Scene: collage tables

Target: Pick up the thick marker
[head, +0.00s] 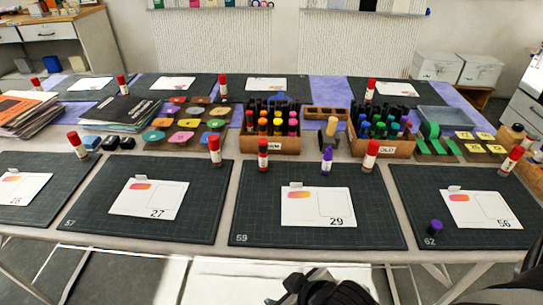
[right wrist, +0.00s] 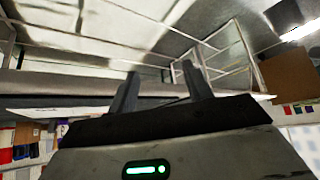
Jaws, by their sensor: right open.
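Several upright sticks stand on the table. One has a red cap and a dark body (head: 263,155) and stands behind the mat marked 59. A purple one (head: 327,160) stands to its right. A short purple piece (head: 435,228) stands on the mat marked 62. I cannot tell for sure which is the thick marker. My right gripper (head: 318,287) is at the bottom of the head view, in front of the table and apart from these things. In the right wrist view its fingers (right wrist: 162,85) are spread and empty. My left gripper is not in view.
Red-capped white sticks (head: 215,151) stand by the mats. Wooden boxes of markers (head: 271,145) (head: 382,147) are behind, with stamp pads (head: 188,123) to the left. The dark mat (head: 260,222) bears a card (head: 318,207). The table's front edge lies before my gripper.

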